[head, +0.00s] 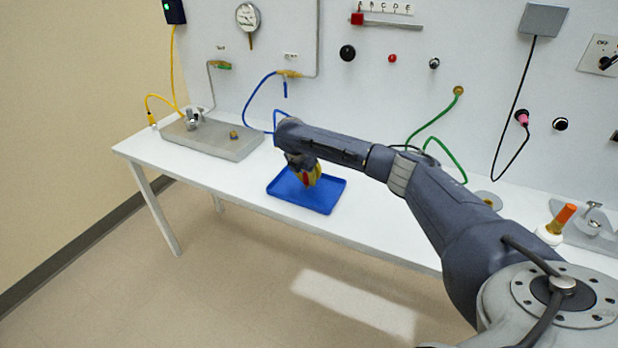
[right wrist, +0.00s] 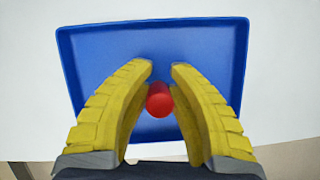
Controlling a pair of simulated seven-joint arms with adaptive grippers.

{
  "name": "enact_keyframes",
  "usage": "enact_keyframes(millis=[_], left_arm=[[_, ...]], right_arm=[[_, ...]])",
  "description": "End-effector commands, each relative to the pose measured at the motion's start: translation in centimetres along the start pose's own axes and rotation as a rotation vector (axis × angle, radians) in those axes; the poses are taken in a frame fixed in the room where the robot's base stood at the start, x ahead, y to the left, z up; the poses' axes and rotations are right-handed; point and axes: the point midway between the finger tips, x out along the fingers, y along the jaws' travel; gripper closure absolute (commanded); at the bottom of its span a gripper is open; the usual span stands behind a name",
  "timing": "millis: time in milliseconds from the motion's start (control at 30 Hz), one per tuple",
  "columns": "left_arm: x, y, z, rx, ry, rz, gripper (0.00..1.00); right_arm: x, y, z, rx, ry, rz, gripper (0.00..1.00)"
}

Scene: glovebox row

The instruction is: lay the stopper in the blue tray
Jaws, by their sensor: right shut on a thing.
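The red stopper (right wrist: 159,99) is between the yellow fingers of my right gripper (right wrist: 161,72), which is shut on it. The blue tray (head: 325,203) lies on the white bench, and my right gripper (head: 311,178) points down over it in the head view. In the right wrist view the tray (right wrist: 205,35) lies beneath the fingers and stopper, and its floor looks empty. The stopper appears above the tray floor, but the exact gap cannot be told. My left gripper is not in view.
A grey block-like base (head: 225,143) with fittings stands left of the tray. Blue (head: 257,91) and green (head: 437,125) hoses hang from the back panel. An orange-topped white item (head: 563,218) stands at the right. Bare bench (head: 228,172) shows left of the tray.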

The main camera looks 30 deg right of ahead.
Motion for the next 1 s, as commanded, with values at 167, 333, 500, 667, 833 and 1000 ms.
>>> enact_keyframes(millis=[167, 333, 500, 667, 833, 1000], left_arm=[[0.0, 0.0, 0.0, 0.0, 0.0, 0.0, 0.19], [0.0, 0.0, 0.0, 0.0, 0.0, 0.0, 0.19], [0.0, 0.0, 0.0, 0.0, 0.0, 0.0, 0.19], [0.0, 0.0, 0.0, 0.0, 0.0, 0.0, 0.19], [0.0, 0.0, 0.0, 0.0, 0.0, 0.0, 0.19], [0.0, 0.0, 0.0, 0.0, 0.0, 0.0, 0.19]], right_arm=[[0.0, 0.0, 0.0, 0.0, 0.0, 0.0, 1.0], [0.2, 0.0, -0.1, 0.001, 0.001, 0.0, 0.79], [0.2, 0.0, -0.1, 0.001, 0.001, 0.0, 0.59], [0.2, 0.0, -0.1, 0.001, 0.001, 0.0, 0.59], [-0.2, 0.0, 0.1, 0.001, 0.0, 0.001, 0.59], [-2.1, 0.1, 0.1, 0.0, 0.0, 0.004, 0.59]])
